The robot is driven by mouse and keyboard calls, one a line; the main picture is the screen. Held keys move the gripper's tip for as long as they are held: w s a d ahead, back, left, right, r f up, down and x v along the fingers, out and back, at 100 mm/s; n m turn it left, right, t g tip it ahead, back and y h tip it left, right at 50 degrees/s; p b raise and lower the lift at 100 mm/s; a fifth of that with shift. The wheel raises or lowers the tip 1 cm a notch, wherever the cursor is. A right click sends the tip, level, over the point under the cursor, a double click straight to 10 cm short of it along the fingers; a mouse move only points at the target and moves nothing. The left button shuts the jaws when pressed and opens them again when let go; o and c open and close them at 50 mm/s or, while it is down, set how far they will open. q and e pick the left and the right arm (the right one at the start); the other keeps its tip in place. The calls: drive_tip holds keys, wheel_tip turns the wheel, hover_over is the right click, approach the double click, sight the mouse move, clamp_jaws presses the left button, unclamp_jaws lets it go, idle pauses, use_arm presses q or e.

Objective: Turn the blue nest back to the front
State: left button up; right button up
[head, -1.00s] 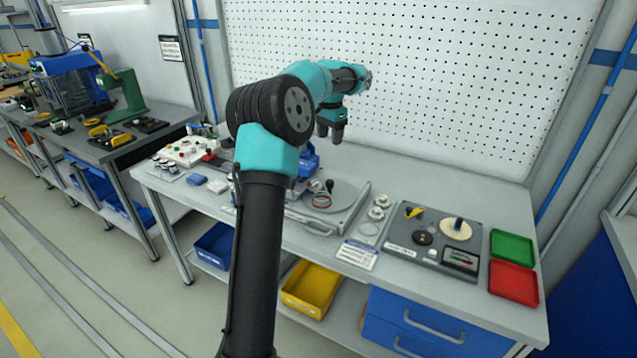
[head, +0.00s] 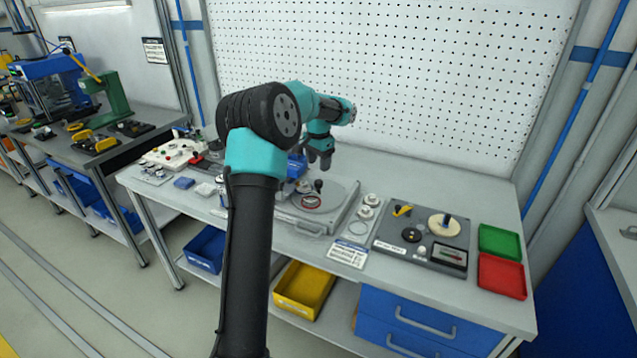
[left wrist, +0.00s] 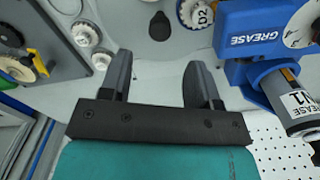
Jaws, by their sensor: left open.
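My left gripper (head: 320,162) is open and empty above the back part of the grey round turntable (head: 341,192). In the left wrist view its two fingers (left wrist: 159,85) point at the grey disc (left wrist: 150,55), with nothing between them. A dark knob (left wrist: 160,26) stands just beyond the fingers. A round white part marked D2 (left wrist: 201,14) sits beside it, in a holder with a bluish edge; I cannot tell whether this is the blue nest. My left arm hides part of the turntable's left side.
A blue grease unit (left wrist: 252,38) stands close beside the gripper. A grey test panel (head: 423,238), a green tray (head: 500,242) and a red tray (head: 502,277) are to the right. The pegboard (head: 400,80) rises behind the bench.

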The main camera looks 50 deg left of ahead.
sight(318, 181)
use_arm(q)
wheel_tip(318, 181, down, 8)
drive_tip(key=shift+f, duration=0.1)
drive_tip(key=shift+c, duration=0.2)
clamp_jaws()
idle(0.6)
